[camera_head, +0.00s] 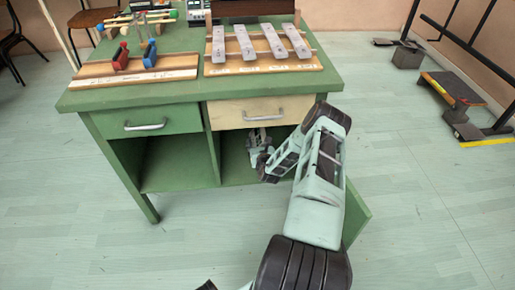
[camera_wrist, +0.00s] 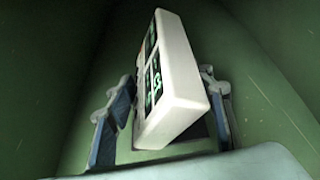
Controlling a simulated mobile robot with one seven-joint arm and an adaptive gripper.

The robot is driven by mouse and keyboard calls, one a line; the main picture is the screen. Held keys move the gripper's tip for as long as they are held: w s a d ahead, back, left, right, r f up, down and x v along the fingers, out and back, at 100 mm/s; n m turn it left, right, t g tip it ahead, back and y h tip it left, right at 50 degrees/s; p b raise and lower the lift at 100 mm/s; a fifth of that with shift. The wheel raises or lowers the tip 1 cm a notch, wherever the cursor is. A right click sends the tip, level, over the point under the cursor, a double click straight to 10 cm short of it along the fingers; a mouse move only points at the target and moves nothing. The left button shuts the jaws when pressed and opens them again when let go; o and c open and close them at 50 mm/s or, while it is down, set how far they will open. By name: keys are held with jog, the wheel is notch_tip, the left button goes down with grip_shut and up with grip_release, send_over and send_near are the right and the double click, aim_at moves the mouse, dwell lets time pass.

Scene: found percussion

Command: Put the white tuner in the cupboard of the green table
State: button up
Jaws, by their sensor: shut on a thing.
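The white tuner (camera_wrist: 182,85) has dark panels with green markings and stands tilted in the wrist view. My gripper (camera_wrist: 166,95) is shut on it, with one finger on each side. In the head view my gripper (camera_head: 260,146) is inside the right-hand compartment of the green table (camera_head: 225,88), below the pale drawer (camera_head: 262,111). The tuner cannot be made out there. Green walls surround the tuner in the wrist view. The cupboard's green door (camera_head: 356,213) stands open at the right, partly hidden by my arm.
The left compartment (camera_head: 178,160) is open and looks empty. Metal bars on a wooden board (camera_head: 218,69) and a board with red and blue blocks (camera_head: 135,77) lie on the tabletop. A dark stand (camera_head: 455,92) is at the right. The floor in front is clear.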

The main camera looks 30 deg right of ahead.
notch_tip(320, 180, down, 2)
jog(key=shift+b, duration=0.3)
jog(key=shift+r, duration=0.1)
jog(key=o, duration=1.4)
jog(key=shift+o, duration=0.2)
jog(key=p+v, duration=0.5)
jog(key=v, duration=0.7)
